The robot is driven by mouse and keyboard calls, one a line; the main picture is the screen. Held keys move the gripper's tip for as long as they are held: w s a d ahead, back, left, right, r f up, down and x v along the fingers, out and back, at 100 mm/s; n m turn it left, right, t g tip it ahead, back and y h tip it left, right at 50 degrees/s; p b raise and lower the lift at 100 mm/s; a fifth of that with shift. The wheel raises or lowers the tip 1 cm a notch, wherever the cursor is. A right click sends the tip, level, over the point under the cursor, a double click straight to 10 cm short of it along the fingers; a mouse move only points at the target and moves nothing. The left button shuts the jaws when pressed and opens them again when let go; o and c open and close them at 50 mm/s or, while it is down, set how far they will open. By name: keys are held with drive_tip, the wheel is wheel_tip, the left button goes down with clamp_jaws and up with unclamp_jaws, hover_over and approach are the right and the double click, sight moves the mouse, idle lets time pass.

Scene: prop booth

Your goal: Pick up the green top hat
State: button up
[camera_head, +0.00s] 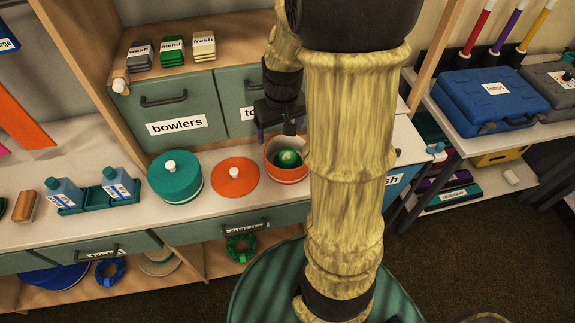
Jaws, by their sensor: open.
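A round orange-and-white box (287,175) stands open on the counter, partly hidden behind my arm. Inside it is a shiny green rounded thing (288,158); I take it for the green top hat, but its full shape is hidden by the box wall. My gripper (274,131) is open and empty, pointing down above the back left of the open box. It looks apart from the green thing.
An orange lid (235,178) with a white knob lies left of the box. A teal lidded box (175,181) stands further left. Drawers labelled "bowlers" (176,106) rise behind. Two blue bottles sit in a green tray (96,197). A blue case (490,99) lies on the right table.

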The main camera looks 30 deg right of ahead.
hover_over(288, 155)
drive_tip(key=s, duration=0.2)
drive_tip(key=f, duration=0.2)
drive_tip(key=shift+s+a+r+b, duration=0.1)
drive_tip(key=shift+s+r+b, duration=0.05)
drive_tip(key=shift+r+b, duration=0.15)
drive_tip(key=shift+f, duration=0.1)
drive_tip(key=f, duration=0.4)
drive_tip(key=w+f, duration=0.1)
drive_tip(key=f, duration=0.7)
drive_tip(key=shift+w, duration=0.25)
drive_tip(key=shift+f, duration=0.1)
drive_tip(key=shift+w+f+p, duration=0.25)
drive_tip(key=shift+f, duration=1)
drive_tip(key=shift+w+f+p, duration=0.2)
drive_tip(key=shift+f, duration=1.05)
